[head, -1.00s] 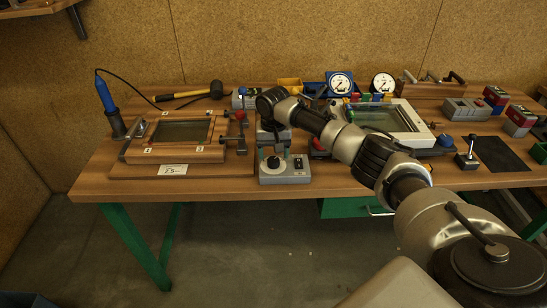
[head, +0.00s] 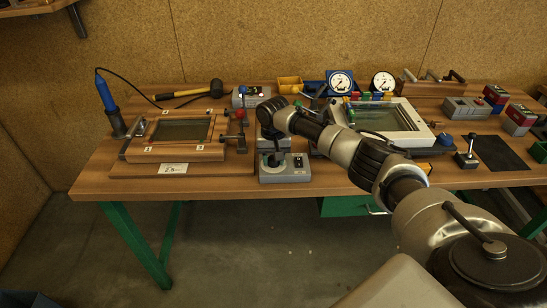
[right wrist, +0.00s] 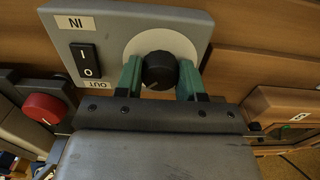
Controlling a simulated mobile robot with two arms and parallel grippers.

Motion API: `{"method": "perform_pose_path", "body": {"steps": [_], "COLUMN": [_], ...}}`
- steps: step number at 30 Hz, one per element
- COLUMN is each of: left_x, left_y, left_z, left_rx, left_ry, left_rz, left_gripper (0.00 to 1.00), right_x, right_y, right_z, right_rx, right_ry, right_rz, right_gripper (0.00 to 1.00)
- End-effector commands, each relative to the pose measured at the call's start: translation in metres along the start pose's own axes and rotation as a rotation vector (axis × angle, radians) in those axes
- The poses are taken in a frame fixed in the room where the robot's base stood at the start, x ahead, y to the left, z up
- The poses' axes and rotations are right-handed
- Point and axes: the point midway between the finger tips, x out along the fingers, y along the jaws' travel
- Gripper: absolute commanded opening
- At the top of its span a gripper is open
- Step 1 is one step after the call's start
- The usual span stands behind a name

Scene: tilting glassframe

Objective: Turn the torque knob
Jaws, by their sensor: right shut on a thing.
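The torque knob (right wrist: 159,72) is black and round and sits on a pale round dial on a grey control box (right wrist: 188,18). In the head view the grey box (head: 290,176) stands at the table's front edge, and my gripper mostly hides the knob. My right gripper (right wrist: 160,65) points down at the knob, with one green finger on each side of it, shut on it. It also shows in the head view (head: 274,160). My left gripper is not in view.
A black rocker switch (right wrist: 86,60) is on the same box, near IN and OUT labels. A wooden frame fixture (head: 150,153) stands to the left. A white-framed panel (head: 408,138) lies to the right. A red button (right wrist: 43,108) is close beside the box.

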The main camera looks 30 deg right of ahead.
Motion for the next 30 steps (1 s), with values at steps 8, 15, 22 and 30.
{"method": "perform_pose_path", "body": {"steps": [8, 15, 22, 30], "left_x": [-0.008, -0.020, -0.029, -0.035], "left_y": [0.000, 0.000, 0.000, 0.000], "left_z": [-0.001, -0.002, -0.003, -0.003], "left_rx": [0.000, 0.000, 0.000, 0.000], "left_ry": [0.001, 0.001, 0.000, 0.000], "left_rz": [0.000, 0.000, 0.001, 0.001], "left_gripper": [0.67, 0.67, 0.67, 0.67], "right_x": [-0.002, -0.003, -0.002, -0.002], "right_y": [0.000, 0.000, 0.000, 0.000], "right_z": [0.000, 0.000, 0.000, 0.000], "right_rx": [-0.071, -0.239, -0.436, -0.631], "right_ry": [-0.001, -0.002, -0.001, 0.000], "right_rz": [-0.001, -0.001, -0.001, -0.001], "right_gripper": [0.15, 0.15, 0.15, 0.15]}}
